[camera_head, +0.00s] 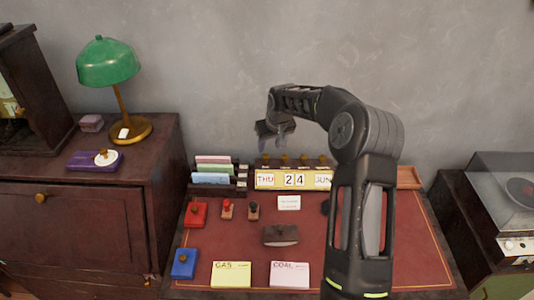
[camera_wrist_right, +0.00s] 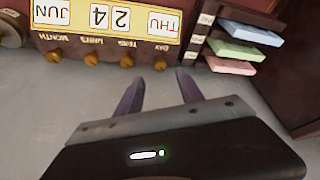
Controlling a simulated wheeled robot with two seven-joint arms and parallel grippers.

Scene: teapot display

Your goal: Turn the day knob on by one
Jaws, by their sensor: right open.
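The flip calendar (camera_head: 279,182) stands at the back of the desk and reads THU, 24 and a month card that reads JUN in the right wrist view (camera_wrist_right: 70,39). That wrist view is upside down. Brass knobs line the calendar's top. The day knob (camera_wrist_right: 160,63), beside its DAY label, is above the THU card; it also shows in the head view (camera_head: 265,158). My right gripper (camera_head: 270,132) is open and empty above the calendar's THU end. In the wrist view its fingertips (camera_wrist_right: 158,80) spread either side of the day knob's line, apart from it. My left gripper is out of view.
A letter rack (camera_head: 215,188) with coloured cards stands left of the calendar. Stamps (camera_head: 227,208), a red box (camera_head: 195,214), a blue box (camera_head: 184,263) and a blotter (camera_head: 280,235) lie on the desk (camera_head: 410,240). A grey wall (camera_head: 220,70) is behind.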

